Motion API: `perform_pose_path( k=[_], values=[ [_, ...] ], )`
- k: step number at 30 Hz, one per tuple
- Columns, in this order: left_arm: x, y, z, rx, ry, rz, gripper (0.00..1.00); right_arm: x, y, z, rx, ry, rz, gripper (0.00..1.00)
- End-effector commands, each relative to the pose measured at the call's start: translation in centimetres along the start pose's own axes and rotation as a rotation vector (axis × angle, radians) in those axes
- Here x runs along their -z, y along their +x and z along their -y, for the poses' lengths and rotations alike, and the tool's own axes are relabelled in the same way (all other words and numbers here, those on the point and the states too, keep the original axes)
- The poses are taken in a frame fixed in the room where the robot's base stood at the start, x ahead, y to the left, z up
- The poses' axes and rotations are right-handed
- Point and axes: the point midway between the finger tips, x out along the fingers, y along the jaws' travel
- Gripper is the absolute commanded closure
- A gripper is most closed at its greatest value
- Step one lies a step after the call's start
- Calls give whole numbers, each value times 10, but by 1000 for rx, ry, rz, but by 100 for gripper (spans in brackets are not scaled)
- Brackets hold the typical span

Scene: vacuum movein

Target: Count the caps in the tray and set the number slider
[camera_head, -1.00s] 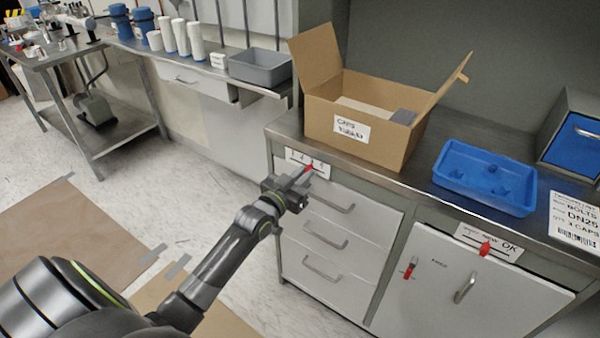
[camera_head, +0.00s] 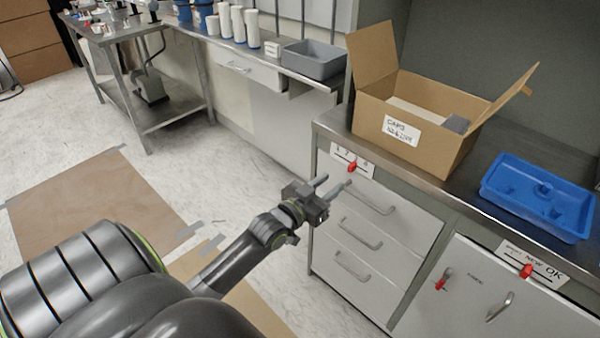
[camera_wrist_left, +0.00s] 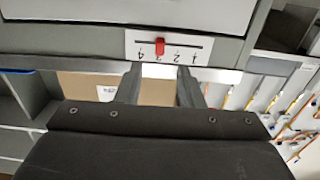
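The number slider (camera_head: 366,168) is a white label with a red knob (camera_head: 352,168), on the edge above the drawers. In the left wrist view the label (camera_wrist_left: 200,46) appears upside down, its red knob (camera_wrist_left: 160,47) at about the 3. My left gripper (camera_head: 333,184) is open and empty, just below and in front of the slider, apart from the knob. Its two spread fingers also show in the left wrist view (camera_wrist_left: 159,86). The blue tray (camera_head: 500,207) lies on the counter at the right. Three blue cap-like shapes show in it, the same colour as the tray.
An open cardboard box (camera_head: 440,152) labelled caps stands behind the slider.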

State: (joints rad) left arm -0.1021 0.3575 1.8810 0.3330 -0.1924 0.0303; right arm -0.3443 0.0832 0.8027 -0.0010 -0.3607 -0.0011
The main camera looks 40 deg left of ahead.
Motion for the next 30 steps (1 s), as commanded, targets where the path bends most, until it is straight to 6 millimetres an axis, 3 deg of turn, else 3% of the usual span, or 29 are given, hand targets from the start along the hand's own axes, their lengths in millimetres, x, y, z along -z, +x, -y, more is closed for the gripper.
perform_pose_path(
  k=[9, 15, 21, 30],
  values=[
    [0, -65, 0, 1, 2, 4, 65, -2, -5, 0, 1, -1, -1, 53],
    [0, -93, 0, 0, 0, 2, 65, -7, -7, 1, 3, -1, 5, 53],
    [0, -104, 0, 0, 0, 1, 65, -9, -8, 2, 4, 0, 6, 53],
    [0, -104, 0, 0, 0, 0, 65, -8, -7, 2, 4, 0, 4, 53]
  ],
)
